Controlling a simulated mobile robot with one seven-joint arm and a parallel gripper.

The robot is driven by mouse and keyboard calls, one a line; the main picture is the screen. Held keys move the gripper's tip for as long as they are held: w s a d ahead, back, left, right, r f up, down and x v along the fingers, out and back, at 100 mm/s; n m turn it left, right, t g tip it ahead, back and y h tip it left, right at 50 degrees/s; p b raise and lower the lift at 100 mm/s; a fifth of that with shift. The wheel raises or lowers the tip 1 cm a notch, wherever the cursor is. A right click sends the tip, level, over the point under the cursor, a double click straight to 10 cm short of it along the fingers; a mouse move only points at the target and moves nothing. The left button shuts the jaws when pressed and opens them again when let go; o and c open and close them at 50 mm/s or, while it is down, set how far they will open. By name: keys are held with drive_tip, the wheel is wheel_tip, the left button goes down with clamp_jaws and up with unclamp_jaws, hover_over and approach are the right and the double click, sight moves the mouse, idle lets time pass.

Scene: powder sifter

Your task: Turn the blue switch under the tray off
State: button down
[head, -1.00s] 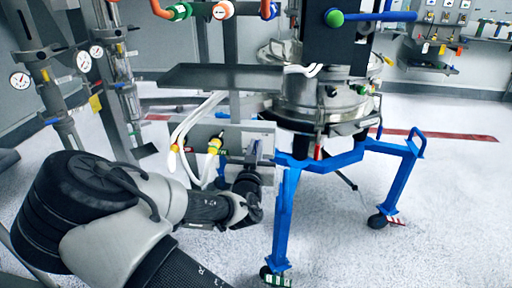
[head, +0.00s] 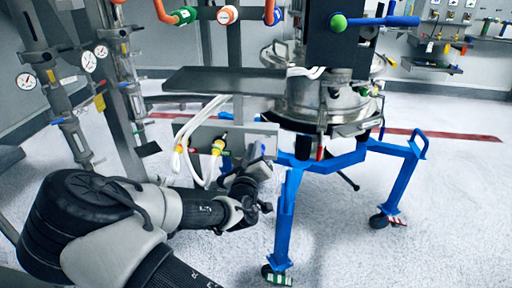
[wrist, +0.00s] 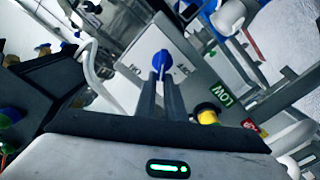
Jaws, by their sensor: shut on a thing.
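The blue switch (wrist: 160,62) sits on a grey panel and shows between my fingertips in the wrist view. My gripper (wrist: 161,78) is shut on it, one dark finger on each side. In the head view my gripper (head: 258,158) is at the right end of the grey panel box (head: 260,130), below the dark flat tray (head: 222,81). The switch itself is hidden by my gripper in the head view. Marks beside the switch on the panel are too small to read surely.
A blue wheeled frame (head: 287,215) carrying the steel sifter (head: 312,98) stands close on the right. A green "LOW" label (wrist: 222,94) is on the panel side. Floor at front right is clear.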

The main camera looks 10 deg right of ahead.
drive_tip(key=n, duration=0.3)
drive_tip(key=f+n, duration=0.1)
drive_tip(key=n, duration=0.3)
drive_tip(key=a+f+n, duration=0.1)
drive_tip(key=n, duration=0.2)
drive_tip(key=shift+w+f+n, duration=0.1)
drive_tip(key=shift+w+n, duration=0.05)
drive_tip(key=shift+n, duration=0.15)
idle(0.4)
drive_tip(key=c, duration=1.8)
unclamp_jaws()
drive_tip(key=shift+c, duration=0.2)
drive_tip(key=shift+a, duration=0.1)
drive_tip(key=p+v, duration=0.1)
drive_tip(key=v, duration=1.6)
drive_tip(key=shift+s+p, duration=0.2)
drive_tip(key=shift+p, duration=0.1)
